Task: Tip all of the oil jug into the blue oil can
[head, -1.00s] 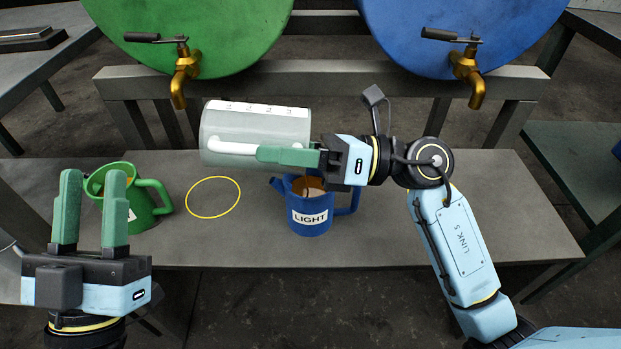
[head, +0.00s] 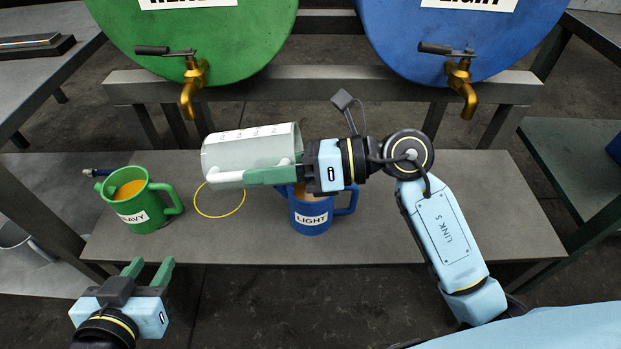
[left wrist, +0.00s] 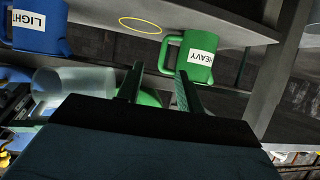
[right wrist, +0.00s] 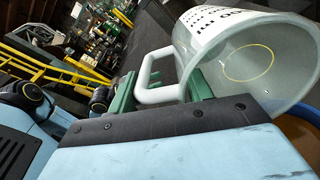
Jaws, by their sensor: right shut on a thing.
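The clear oil jug (head: 250,146) is tipped onto its side above the bench, its mouth toward the right. My right gripper (head: 275,176) is shut on its white handle, which also shows in the right wrist view (right wrist: 158,95). The jug's inside looks empty in the right wrist view. The blue oil can (head: 312,216), labelled LIGHT, stands upright on the bench below and right of the jug's mouth; amber oil shows in it, and my right gripper hides part of its top. My left gripper (head: 148,272) is open and empty in front of the bench.
A green can (head: 143,205) labelled HEAVY, holding amber oil, stands on the bench at left. A yellow ring (head: 220,214) marks the bench between the cans. Green (head: 200,30) and blue (head: 465,30) drums with brass taps stand behind. The bench's right side (head: 490,215) is clear.

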